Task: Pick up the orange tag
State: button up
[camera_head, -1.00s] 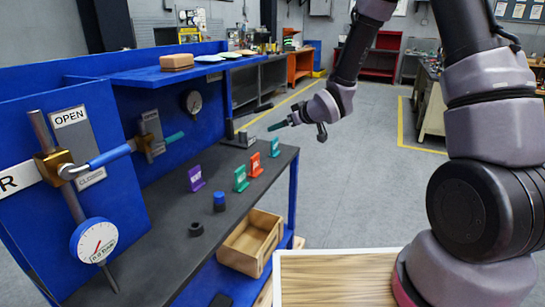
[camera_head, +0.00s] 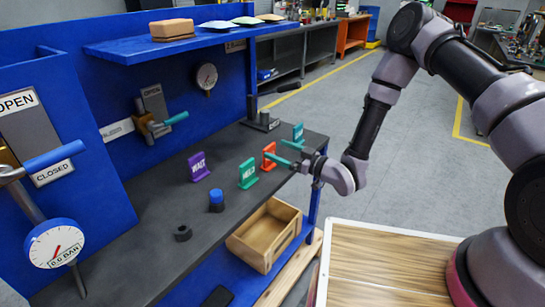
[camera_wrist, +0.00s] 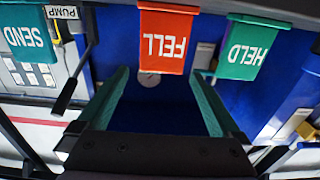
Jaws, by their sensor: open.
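The orange tag (camera_head: 268,156) stands upright on the dark bench top, between two teal tags. In the wrist view the orange tag (camera_wrist: 166,38) reads FELL upside down, at top centre. My gripper (camera_head: 286,153) is just to the right of the orange tag in the head view, open and empty. In the wrist view its two teal fingers (camera_wrist: 160,76) are spread apart, and the tag shows ahead between their tips. I cannot tell whether a finger touches it.
A teal HELD tag (camera_head: 247,174) and a teal SEND tag (camera_wrist: 27,37) flank the orange one. A purple WAIT tag (camera_head: 198,167), a blue-capped item (camera_head: 216,201) and a black ring (camera_head: 182,233) also stand on the bench. A wooden bin (camera_head: 235,247) sits below its edge.

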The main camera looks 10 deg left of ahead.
aim_at(268, 146)
jog(key=x, duration=0.7)
jog(key=shift+a, duration=0.25)
jog(key=c, duration=1.3)
jog(key=shift+r, duration=0.1)
